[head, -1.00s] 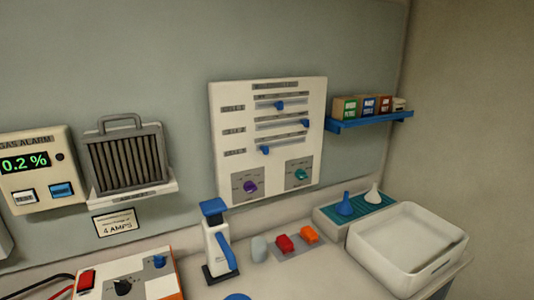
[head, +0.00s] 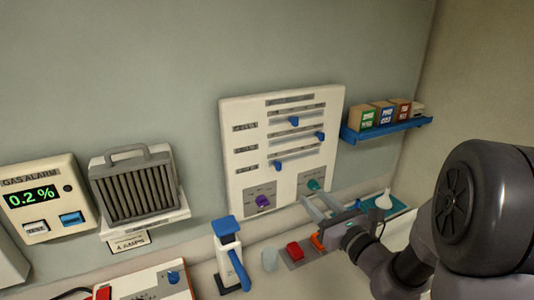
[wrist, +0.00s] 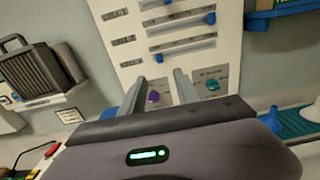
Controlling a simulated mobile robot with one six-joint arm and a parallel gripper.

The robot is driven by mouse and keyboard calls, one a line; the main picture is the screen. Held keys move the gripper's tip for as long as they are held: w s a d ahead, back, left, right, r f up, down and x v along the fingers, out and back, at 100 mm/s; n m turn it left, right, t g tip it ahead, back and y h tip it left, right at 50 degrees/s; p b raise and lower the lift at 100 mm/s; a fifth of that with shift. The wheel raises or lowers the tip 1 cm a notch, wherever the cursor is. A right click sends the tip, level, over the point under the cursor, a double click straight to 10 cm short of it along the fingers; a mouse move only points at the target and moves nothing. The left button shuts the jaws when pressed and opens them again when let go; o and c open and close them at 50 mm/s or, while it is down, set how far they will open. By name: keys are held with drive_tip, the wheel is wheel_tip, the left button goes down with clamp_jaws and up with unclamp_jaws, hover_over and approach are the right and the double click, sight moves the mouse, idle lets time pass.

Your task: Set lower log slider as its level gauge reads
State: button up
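The white log panel (head: 238,190) on the wall carries three horizontal sliders with blue handles. The lower slider handle (head: 278,166) sits near the left end of its slot; it also shows in the wrist view (wrist: 159,58). The middle handle (head: 320,136) is far right, and the upper handle (head: 294,120) is near mid-slot. My gripper (head: 314,197) is before the panel's lower part, fingers apart and empty. In the wrist view its fingertips (wrist: 160,77) point at the panel, below the lower slider. I cannot identify its level gauge; the small labels are unreadable.
A purple knob (head: 263,201) and a teal knob (head: 313,185) sit low on the panel. A blue shelf (head: 385,132) with small boxes is at right. Below stand a blue-topped dispenser (head: 228,245), a red block (head: 294,251) and a white funnel (head: 383,200).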

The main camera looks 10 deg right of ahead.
sight(280, 166)
drive_tip(key=x, duration=1.6)
drive_tip(key=shift+w+a+f, duration=0.1)
drive_tip(key=shift+w+a, duration=0.1)
drive_tip(key=shift+w, duration=0.15)
clamp_jaws()
idle(0.3)
